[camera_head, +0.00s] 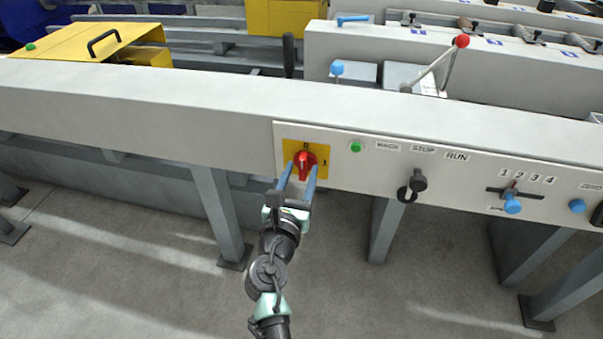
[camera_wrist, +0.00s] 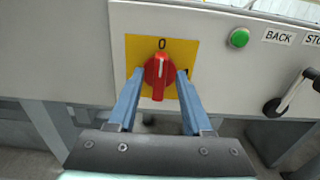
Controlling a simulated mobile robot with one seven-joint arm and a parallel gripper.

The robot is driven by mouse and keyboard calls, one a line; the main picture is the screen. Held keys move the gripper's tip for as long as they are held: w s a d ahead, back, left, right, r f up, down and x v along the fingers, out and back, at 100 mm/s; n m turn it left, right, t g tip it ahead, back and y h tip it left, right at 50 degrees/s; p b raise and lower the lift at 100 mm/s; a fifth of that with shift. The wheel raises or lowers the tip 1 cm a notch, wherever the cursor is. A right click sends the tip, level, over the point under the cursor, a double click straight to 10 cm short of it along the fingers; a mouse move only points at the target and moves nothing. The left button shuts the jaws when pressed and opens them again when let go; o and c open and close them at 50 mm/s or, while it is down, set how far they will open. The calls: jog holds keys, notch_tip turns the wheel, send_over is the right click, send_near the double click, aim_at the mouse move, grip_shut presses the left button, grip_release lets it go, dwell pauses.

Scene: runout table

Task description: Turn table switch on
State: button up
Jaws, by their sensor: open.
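The table switch is a red rotary knob (camera_head: 305,160) on a yellow plate (camera_head: 291,150), at the left end of the white control panel (camera_head: 450,173). In the wrist view the knob (camera_wrist: 158,73) stands near the centre, its white mark pointing up toward the "0" on the yellow plate (camera_wrist: 135,48). A "1" mark lies to the right, partly hidden by a finger. My gripper (camera_head: 303,177) is open, with its two blue fingers on either side of the knob's lower part. In the wrist view the fingertips (camera_wrist: 158,75) flank the knob; contact is unclear.
Right of the switch are a green button (camera_head: 356,146), a black crank handle (camera_head: 417,181) by the BACK, STOP and RUN labels, and a blue-knobbed selector (camera_head: 511,203) marked with numbers. A red-knobbed lever (camera_head: 462,41) rises behind. Table legs stand below the panel.

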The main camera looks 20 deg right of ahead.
jog(key=shift+w+d, duration=0.35)
jog(key=shift+w, duration=0.2)
grip_shut()
